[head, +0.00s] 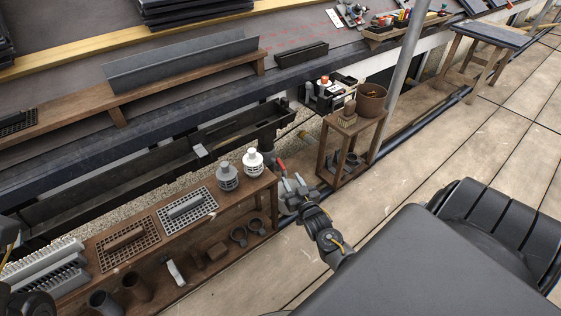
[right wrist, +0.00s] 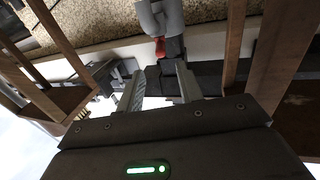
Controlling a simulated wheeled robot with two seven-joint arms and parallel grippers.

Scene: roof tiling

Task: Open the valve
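The valve shows as a small red lever (head: 281,165) in the head view, beside a grey pipe at the right end of the low wooden shelf. In the right wrist view the red lever (right wrist: 160,47) sits under a thick grey pipe (right wrist: 162,17), just beyond the fingertips. My right gripper (head: 292,184) is just below the lever in the head view. In the right wrist view its two fingers (right wrist: 160,72) are spread apart with nothing between them. My left gripper is not in view; only dark parts of my left arm show at the left edge.
A low wooden shelf (head: 164,192) with grates and two vent caps (head: 240,170) stands left of my right gripper. A small wooden stand (head: 330,155) with a brown pot (head: 371,99) is close on the right. A dark gutter (head: 150,165) runs behind.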

